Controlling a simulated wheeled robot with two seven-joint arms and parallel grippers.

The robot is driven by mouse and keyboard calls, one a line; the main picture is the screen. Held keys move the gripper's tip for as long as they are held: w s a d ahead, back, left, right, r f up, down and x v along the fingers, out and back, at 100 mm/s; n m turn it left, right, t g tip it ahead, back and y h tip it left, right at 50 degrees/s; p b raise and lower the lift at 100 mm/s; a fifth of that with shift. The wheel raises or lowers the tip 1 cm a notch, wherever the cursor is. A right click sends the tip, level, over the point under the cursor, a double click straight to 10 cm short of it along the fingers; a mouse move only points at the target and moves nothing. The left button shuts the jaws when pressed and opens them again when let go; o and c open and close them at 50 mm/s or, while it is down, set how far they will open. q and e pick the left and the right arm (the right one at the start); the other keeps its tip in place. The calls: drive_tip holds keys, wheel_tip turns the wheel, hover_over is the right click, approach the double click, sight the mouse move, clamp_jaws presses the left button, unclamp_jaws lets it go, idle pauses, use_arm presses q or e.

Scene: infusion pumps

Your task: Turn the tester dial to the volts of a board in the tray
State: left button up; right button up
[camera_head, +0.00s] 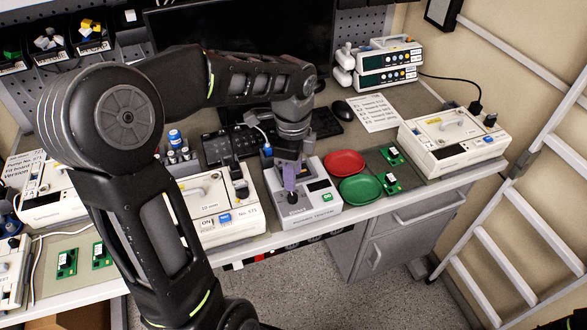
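The tester (318,205) is a white box with a small green display on the front part of the bench. Its black dial (293,197) is on the left of its top. My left gripper (290,186) points down right over the dial, its purplish tips at or just above the knob. Whether the fingers touch or grip it is too small to tell. Small green boards (391,155) (392,182) lie to the right of the tester, beside a red dish (344,162) and a green dish (360,190). More boards (67,262) (102,255) lie at the far left. My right gripper is out of view.
White pumps (455,142) (215,207) stand right and left of the tester. A paper list (366,113), a mouse (342,109) and stacked devices (388,65) are behind. A ladder (500,230) leans at the right. My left arm hides part of the bench.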

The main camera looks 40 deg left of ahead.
sight(293, 196)
use_arm(q)
drive_tip(key=shift+s+a, duration=0.1)
drive_tip(key=shift+f, duration=0.15)
wheel_tip(293, 196, down, 7)
drive_tip(key=b, duration=0.6)
drive_tip(key=shift+r, duration=0.25)
drive_tip(key=shift+c, duration=1)
clamp_jaws()
